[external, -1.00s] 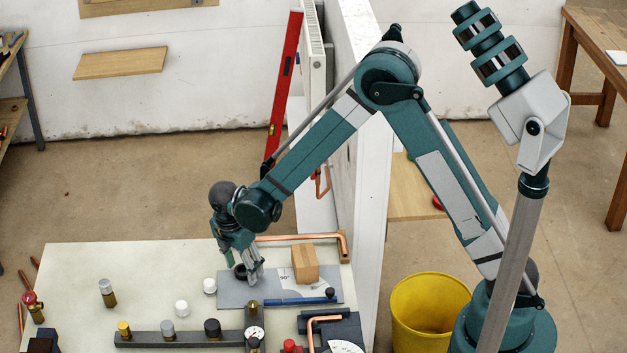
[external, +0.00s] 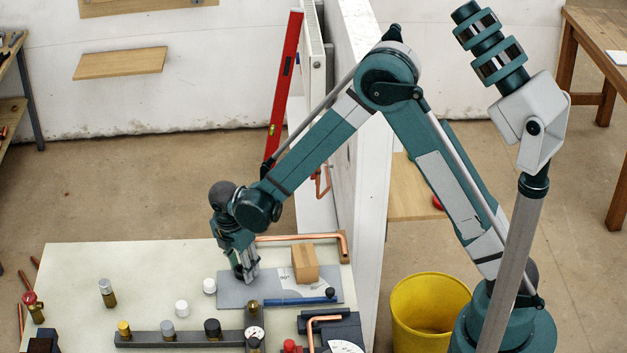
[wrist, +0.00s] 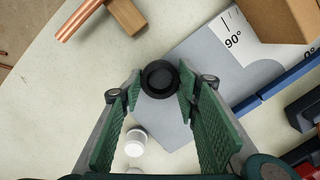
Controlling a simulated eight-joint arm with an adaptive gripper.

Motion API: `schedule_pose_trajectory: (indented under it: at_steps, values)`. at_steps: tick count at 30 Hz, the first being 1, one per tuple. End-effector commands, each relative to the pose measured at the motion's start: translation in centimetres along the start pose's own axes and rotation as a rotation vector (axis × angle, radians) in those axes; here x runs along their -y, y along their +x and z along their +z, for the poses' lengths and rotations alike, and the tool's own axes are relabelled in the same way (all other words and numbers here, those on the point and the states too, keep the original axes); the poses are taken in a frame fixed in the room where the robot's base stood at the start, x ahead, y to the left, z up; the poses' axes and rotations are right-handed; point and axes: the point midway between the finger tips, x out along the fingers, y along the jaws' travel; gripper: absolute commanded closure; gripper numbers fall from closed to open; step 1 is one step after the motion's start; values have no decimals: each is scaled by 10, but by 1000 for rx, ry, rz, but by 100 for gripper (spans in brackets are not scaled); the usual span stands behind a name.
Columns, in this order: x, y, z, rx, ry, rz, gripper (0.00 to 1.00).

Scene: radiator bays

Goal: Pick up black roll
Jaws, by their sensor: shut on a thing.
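The black roll (wrist: 160,79) shows in the wrist view between the tips of my gripper (wrist: 159,92), with a green ridged pad on each side of it. My gripper is shut on the roll. In the external view my gripper (external: 245,272) points down at the left part of the grey angle plate (external: 290,287) on the table. The roll is a small dark shape between the fingers there, mostly hidden. I cannot tell whether the roll touches the plate.
A wooden block (external: 305,263) and a blue bar (external: 300,300) lie on the plate to the right. White caps (external: 182,308) stand left of it. A dark rail with several knobs (external: 168,328) is in front. A copper pipe (external: 300,237) lies behind.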

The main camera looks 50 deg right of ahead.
Motion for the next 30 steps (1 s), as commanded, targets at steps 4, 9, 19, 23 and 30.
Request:
schedule_pose_trajectory:
  at_steps: [4, 9, 19, 23, 30]
  values:
    - [0, -1, 0, 0, 0, 0, 76]
    - [0, -7, 1, 0, 0, 0, 76]
    - [0, -40, 6, 0, 0, 0, 76]
    - [0, -58, 9, 0, 0, 0, 76]
    - [0, -86, 13, 0, 0, 0, 76]
